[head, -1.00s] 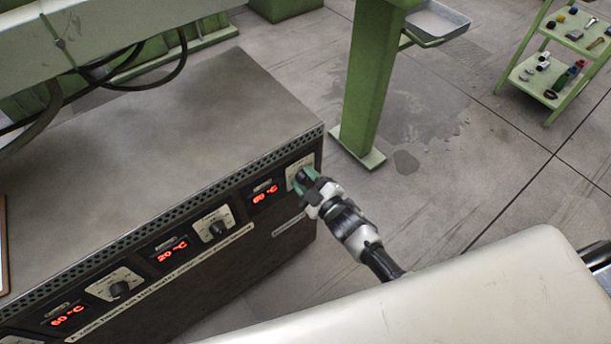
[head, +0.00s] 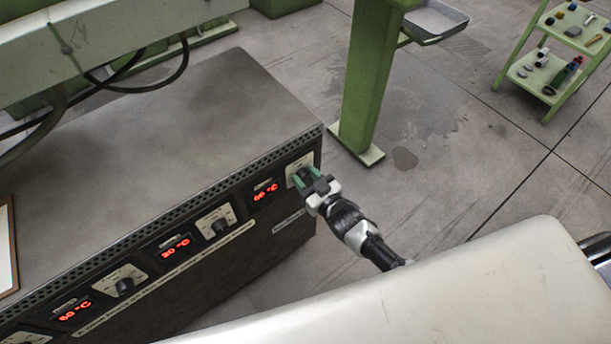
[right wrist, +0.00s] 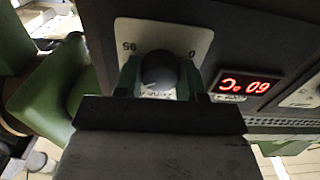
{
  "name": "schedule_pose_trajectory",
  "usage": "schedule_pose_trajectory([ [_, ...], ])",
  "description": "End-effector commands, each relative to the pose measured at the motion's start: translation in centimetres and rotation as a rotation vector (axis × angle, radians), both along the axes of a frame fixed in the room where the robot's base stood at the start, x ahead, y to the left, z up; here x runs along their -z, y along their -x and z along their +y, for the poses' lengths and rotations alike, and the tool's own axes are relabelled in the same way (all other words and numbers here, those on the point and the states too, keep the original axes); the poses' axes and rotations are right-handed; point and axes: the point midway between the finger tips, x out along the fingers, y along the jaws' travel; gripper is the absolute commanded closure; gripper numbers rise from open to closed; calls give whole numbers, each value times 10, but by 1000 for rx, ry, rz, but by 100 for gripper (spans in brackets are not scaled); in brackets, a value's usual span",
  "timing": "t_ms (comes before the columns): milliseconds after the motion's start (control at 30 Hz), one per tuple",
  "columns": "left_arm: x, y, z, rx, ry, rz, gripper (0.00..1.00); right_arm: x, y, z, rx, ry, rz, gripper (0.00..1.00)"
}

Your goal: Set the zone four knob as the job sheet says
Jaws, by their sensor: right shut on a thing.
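The rightmost dial plate (head: 299,161) on the dark control cabinet has a black knob (right wrist: 160,72), which I take for zone four. In the right wrist view the plate reads 0 and 95, upside down, and the label under the knob is partly hidden. My right gripper (head: 306,176) is shut on this knob, one green finger on each side. The red display (head: 265,191) beside it reads about 60 °C; the right wrist view shows it inverted (right wrist: 248,85). A framed white sheet (head: 6,250), perhaps the job sheet, is cut off at the left edge; its text is unseen. My left gripper is not in view.
Other knobs (head: 220,226) and (head: 124,286) sit along the cabinet front, with displays near 20 °C (head: 176,247) and 60 °C (head: 75,312). A green post (head: 367,80) stands behind the cabinet. A green trolley (head: 545,75) stands far right. Floor between is clear.

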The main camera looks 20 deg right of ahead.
Motion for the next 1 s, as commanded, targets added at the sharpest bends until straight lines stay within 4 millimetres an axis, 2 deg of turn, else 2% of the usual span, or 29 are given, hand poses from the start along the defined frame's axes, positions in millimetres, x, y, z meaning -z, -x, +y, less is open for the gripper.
schedule_pose_trajectory([
  [533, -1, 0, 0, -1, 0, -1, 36, 1, 0, -1, 1, -22, 11, 84],
  [567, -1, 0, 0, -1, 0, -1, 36, 1, 0, -1, 1, -22, 11, 57],
  [700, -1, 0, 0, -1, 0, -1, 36, 1, 0, -1, 0, -22, 11, 36],
  [1000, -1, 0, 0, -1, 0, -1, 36, 0, 2, -1, 0, -22, 9, 35],
])
